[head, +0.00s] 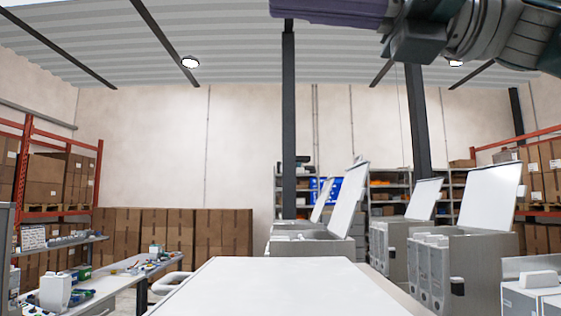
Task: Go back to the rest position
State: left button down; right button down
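Part of one of my arms crosses the top right of the head view, high up and close to the camera. Its grey links run in from the right edge. A purple piece (335,10) is at its left end, cut off by the top edge; I cannot tell if it is part of the arm or something else. No fingertips of either gripper show. My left arm is not seen.
A flat white surface (285,288) fills the near middle. Grey dispensers with raised lids (488,194) stand at the right. A cluttered table (105,286) is at the left. Cardboard boxes (180,236) and orange-framed racks (19,172) stand farther back.

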jog(key=w+d+f+m+t+h+p, duration=0.2)
jog(key=w+d+m+t+h, duration=0.15)
jog(key=m+t, duration=0.9)
jog(key=w+d+f+m+t+h+p, duration=0.15)
jog(key=w+d+m+t, duration=0.3)
jog(key=m+t, duration=0.8)
jog(key=w+d+f+m+g+h, duration=0.1)
jog(key=d+f+m+g+h, duration=0.45)
jog(key=f+m+h, duration=0.95)
jog(key=s+d+f+m+g+p, duration=0.25)
jog(key=s+f+m+g, duration=0.3)
jog(key=f, duration=0.45)
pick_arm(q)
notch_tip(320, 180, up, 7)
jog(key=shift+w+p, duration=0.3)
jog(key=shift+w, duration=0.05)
pick_arm(e)
jog(key=s+f+m+g, duration=0.1)
jog(key=s+f+g, duration=0.2)
jog(key=s, duration=0.4)
jog(key=s+f+m+g, duration=0.2)
jog(key=s+f+g, duration=0.2)
jog(key=s+f, duration=0.2)
jog(key=s+f+m+g+y, duration=0.1)
jog(key=s+f+m+g, duration=0.1)
jog(key=s, duration=0.7)
notch_tip(320, 180, down, 2)
jog(key=shift+s+d+f+g, duration=0.15)
jog(key=shift+d+g, duration=0.05)
jog(key=shift+g, duration=0.5)
